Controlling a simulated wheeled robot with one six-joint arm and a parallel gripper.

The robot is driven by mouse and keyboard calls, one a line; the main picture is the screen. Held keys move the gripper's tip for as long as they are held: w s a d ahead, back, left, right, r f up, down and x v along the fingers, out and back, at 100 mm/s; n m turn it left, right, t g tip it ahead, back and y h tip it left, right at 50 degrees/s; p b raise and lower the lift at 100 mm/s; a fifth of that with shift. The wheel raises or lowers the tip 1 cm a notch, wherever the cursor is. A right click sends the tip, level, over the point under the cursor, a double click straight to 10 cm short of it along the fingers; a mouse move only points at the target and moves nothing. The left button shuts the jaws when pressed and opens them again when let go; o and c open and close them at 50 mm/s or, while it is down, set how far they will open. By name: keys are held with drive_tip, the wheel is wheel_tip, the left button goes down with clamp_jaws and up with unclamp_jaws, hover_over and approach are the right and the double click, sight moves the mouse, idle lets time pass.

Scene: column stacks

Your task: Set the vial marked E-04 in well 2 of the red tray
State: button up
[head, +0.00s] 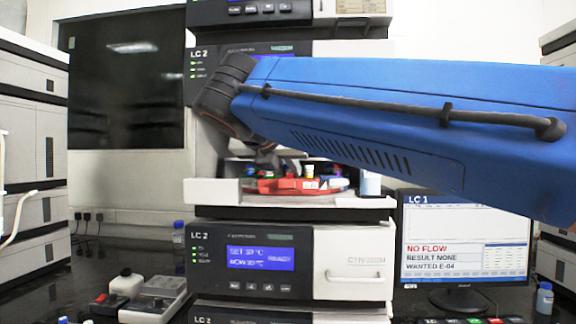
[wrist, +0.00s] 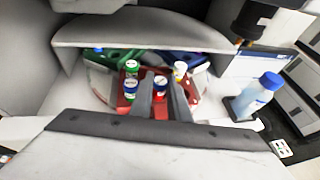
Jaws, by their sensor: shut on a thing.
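The red tray (head: 275,186) sits in the open bay of the LC 2 stack. It also shows in the wrist view (wrist: 122,101), with several capped vials standing in it. A green-capped vial (wrist: 132,68), a blue-capped vial (wrist: 130,89) and a yellow-capped vial (wrist: 180,70) stand around my gripper. I cannot tell whether this vial is seated in a well or raised. Vial markings and well numbers are too small to read.
A green tray (wrist: 118,57) and a blue tray (wrist: 185,62) lie behind the red one. A blue-capped bottle (wrist: 257,92) stands at the bay's right. The bay's top and front edge are close. A monitor (head: 464,240) reads NO FLOW, RESULT NONE, WANTED E-04.

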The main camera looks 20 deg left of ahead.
idle(0.4)
drive_tip(key=o, duration=0.9)
drive_tip(key=v, duration=1.7)
drive_tip(key=shift+s+d+r, duration=0.1)
drive_tip(key=shift+s+d, duration=0.05)
